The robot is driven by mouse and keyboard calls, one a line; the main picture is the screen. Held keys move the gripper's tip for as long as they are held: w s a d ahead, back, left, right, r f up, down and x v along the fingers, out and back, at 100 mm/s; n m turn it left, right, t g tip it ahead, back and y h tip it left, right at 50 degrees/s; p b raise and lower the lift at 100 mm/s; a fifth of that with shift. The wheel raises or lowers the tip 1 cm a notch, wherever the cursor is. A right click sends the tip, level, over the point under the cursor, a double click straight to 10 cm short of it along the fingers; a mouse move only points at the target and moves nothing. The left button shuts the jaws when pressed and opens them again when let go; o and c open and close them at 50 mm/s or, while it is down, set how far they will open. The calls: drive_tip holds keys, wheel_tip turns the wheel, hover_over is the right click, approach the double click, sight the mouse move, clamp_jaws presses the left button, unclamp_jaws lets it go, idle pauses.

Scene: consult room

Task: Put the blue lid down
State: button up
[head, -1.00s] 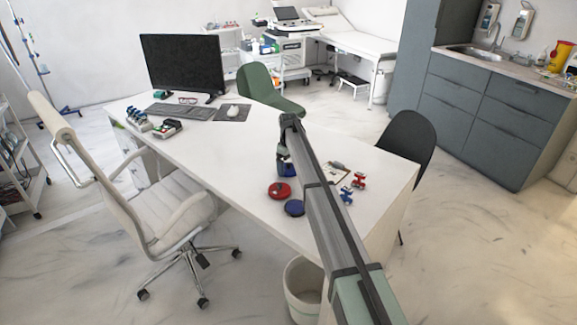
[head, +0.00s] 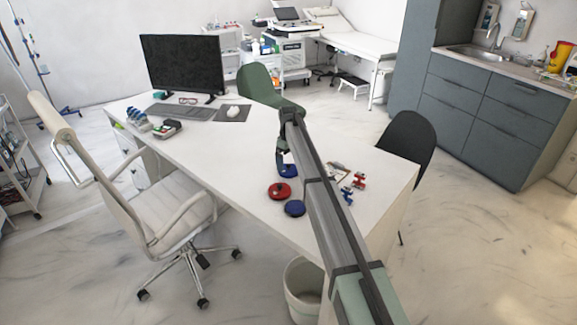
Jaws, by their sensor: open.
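A blue lid (head: 289,172) is on the white desk (head: 225,165), just below and beside my gripper (head: 283,163). My gripper is small in the view and partly hidden by my arm; it is open. I cannot tell whether a finger still touches the lid. A red round piece (head: 280,191) with a dark middle lies nearer the camera. A second blue round piece (head: 295,208) lies nearer still, beside my arm link.
Right of my arm lie a clipboard (head: 336,174) and small red and blue pieces (head: 354,184). A monitor (head: 183,65), keyboard (head: 181,112) and mouse (head: 233,111) stand at the far left. The desk's middle left is clear.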

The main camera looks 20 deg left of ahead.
sight(288, 164)
wheel_tip(288, 164, up, 9)
idle(0.4)
